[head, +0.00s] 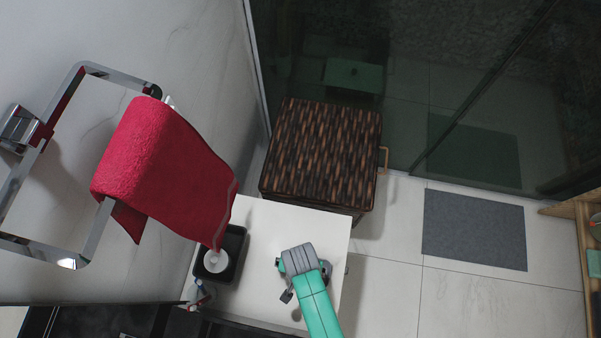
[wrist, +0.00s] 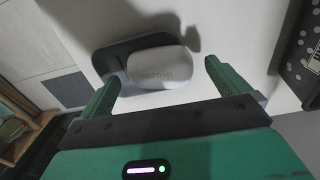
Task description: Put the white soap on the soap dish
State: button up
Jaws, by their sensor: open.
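The white soap (wrist: 158,68) is a rounded bar with faint lettering, low on the white counter top in the wrist view. In the head view my gripper (head: 284,279) is over the white counter, and the soap is not clearly visible there.
A black tray (head: 238,238) with a white round item stands left of my gripper. A red towel (head: 165,170) hangs on a chrome rail (head: 95,235) above it. A woven basket (head: 320,155) stands behind the white counter (head: 325,225). A grey mat (head: 474,230) lies on the floor.

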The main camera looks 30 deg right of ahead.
notch_tip(320, 180, up, 12)
jog(key=p, duration=0.1)
jog(key=shift+p, duration=0.3)
